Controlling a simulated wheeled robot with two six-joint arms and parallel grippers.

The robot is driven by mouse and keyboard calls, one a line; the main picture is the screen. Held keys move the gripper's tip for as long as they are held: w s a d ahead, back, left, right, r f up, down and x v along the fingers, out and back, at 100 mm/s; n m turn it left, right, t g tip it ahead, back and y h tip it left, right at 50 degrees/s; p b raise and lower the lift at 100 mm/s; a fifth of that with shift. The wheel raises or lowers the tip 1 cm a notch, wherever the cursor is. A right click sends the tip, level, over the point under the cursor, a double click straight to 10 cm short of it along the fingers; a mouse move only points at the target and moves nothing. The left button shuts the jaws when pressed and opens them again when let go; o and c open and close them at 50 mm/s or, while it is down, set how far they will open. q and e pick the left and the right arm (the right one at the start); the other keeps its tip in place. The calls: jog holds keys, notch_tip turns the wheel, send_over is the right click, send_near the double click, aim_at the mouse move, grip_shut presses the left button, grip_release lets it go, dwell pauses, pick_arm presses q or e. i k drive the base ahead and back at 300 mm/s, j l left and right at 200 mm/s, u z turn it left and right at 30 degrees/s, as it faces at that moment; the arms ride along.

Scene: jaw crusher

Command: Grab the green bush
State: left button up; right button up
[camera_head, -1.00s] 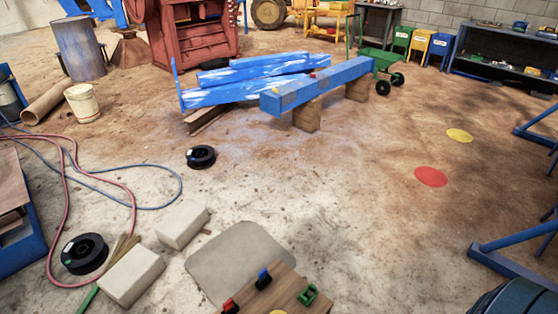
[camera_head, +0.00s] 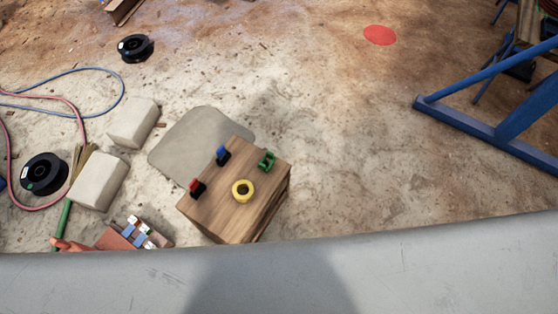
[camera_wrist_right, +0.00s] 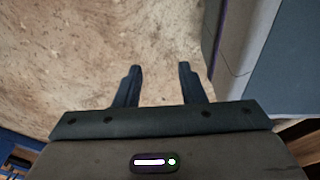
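The green bush (camera_head: 267,160) is a small green piece with an open, notched shape. It sits on top of the wooden block (camera_head: 222,205) near the block's right corner in the head view. A yellow ring (camera_head: 243,190), a blue piece (camera_head: 222,154) and a red piece (camera_head: 197,188) sit on the same top. My right gripper (camera_wrist_right: 160,75) shows in the right wrist view with its two fingers apart and bare floor beyond them. No bush shows in that view. My left gripper is in neither current view.
A grey mat (camera_head: 185,140) lies behind the block. Pale stone blocks (camera_head: 98,180), black reels (camera_head: 45,173) and hoses lie to the left. A blue steel frame (camera_head: 490,135) stands at the right. The floor between the block and frame is clear.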

aim_at(267, 163)
jog(key=u, duration=0.5)
jog(key=l+u, duration=0.4)
jog(key=l, duration=0.2)
jog(key=l+u, duration=0.45)
jog(key=l, duration=0.2)
jog(key=l+u, duration=0.4)
jog(key=l, duration=0.2)
jog(key=k, duration=0.05)
